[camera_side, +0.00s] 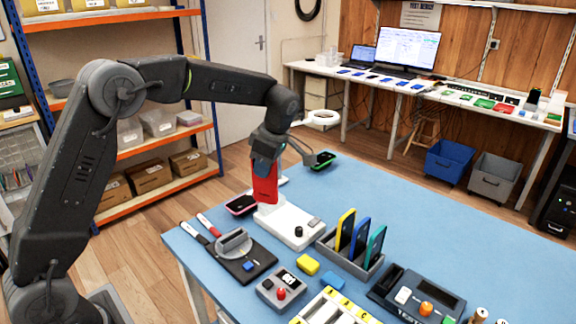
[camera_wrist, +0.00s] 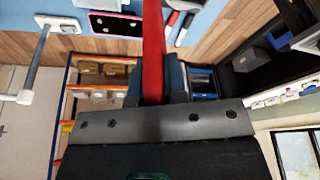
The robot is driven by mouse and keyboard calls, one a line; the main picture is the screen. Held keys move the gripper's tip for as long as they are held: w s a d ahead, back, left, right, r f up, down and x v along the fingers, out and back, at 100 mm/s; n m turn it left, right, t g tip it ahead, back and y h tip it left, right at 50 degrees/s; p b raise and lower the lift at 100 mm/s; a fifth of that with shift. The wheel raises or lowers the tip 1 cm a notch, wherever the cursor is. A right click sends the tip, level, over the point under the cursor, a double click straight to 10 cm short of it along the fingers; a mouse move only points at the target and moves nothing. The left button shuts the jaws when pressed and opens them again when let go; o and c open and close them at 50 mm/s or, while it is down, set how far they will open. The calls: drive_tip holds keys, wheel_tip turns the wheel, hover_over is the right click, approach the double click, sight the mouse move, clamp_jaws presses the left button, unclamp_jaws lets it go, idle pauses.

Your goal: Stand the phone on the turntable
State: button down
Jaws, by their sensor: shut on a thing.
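My gripper (camera_side: 265,160) is shut on the red phone (camera_side: 265,187), which hangs upright below it. In the wrist view, my gripper (camera_wrist: 153,98) holds the red phone (camera_wrist: 153,45), seen edge-on. A white unit with a dark knob (camera_side: 287,226) lies on the blue table, and its far end, which looks like the turntable, is under the phone. The phone's lower edge is at or just above that end; I cannot tell whether they touch. The phone hides part of that end.
A rack (camera_side: 350,265) holds several upright phones at the right.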

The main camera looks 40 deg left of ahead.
drive_tip(key=s+a+n+g+h, duration=0.25)
drive_tip(key=s+a+n, duration=0.25)
drive_tip(key=s+n, duration=0.5)
wheel_tip(320, 180, down, 8)
drive_tip(key=w+n, duration=0.1)
drive_tip(key=n, duration=0.2)
drive_tip(key=shift+w+d, duration=0.2)
drive_tip(key=shift+w, duration=0.15)
drive_tip(key=shift+f+t+h, duration=0.25)
drive_tip(key=shift+f, duration=0.1)
idle(0.7)
drive_tip(key=shift+f, duration=0.6)
drive_tip(key=shift+f, duration=0.2)
drive_tip(key=shift+f, duration=0.3)
drive_tip(key=shift+f, duration=0.2)
idle(0.5)
drive_tip(key=shift+f, duration=0.3)
